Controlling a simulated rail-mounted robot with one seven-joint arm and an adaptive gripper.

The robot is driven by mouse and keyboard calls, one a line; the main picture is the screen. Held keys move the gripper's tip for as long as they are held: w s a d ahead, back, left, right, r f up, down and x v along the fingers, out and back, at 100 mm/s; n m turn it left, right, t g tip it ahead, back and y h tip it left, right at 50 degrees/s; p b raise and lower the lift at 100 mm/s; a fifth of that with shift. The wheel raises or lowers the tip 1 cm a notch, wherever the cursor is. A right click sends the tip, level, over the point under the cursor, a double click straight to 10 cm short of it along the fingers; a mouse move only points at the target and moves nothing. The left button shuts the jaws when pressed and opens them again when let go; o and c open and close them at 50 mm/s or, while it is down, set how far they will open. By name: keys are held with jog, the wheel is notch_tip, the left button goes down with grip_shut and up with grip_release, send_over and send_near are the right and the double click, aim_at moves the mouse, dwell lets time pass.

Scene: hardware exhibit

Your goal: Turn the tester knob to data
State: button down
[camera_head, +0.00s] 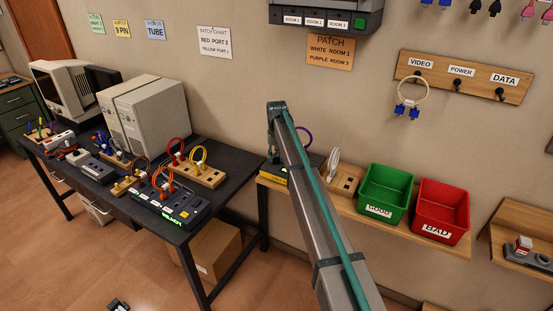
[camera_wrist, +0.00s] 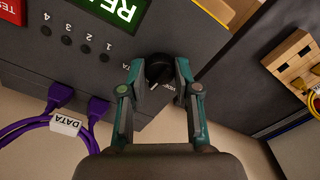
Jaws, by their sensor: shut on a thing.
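The tester (camera_wrist: 90,62) is a dark grey box filling the top of the wrist view, with a green display (camera_wrist: 118,10) reading "RE" and a red button (camera_wrist: 12,10) at its left. Its round black knob (camera_wrist: 158,70) has a white mark on its lower edge as pictured. My gripper (camera_wrist: 157,75) is shut on the knob, one finger on each side. In the head view my arm covers the area, and I cannot make out the gripper or knob there.
Purple cables with a DATA tag (camera_wrist: 65,125) are plugged into the tester's lower side. A wooden block (camera_wrist: 295,65) stands at right in the wrist view. In the head view, a green bin (camera_head: 385,192) and a red bin (camera_head: 442,210) stand right of my arm.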

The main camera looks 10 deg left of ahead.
aim_at(277, 157)
jog(key=m+b, duration=0.2)
jog(key=m, duration=0.2)
jog(key=shift+f, duration=0.1)
jog(key=shift+m+b, duration=0.95)
jog(key=shift+m, duration=1.45)
jog(key=c, duration=0.8)
grip_release()
jog(key=shift+r, duration=0.2)
notch_tip(277, 157, up, 12)
jog(key=shift+f, duration=0.1)
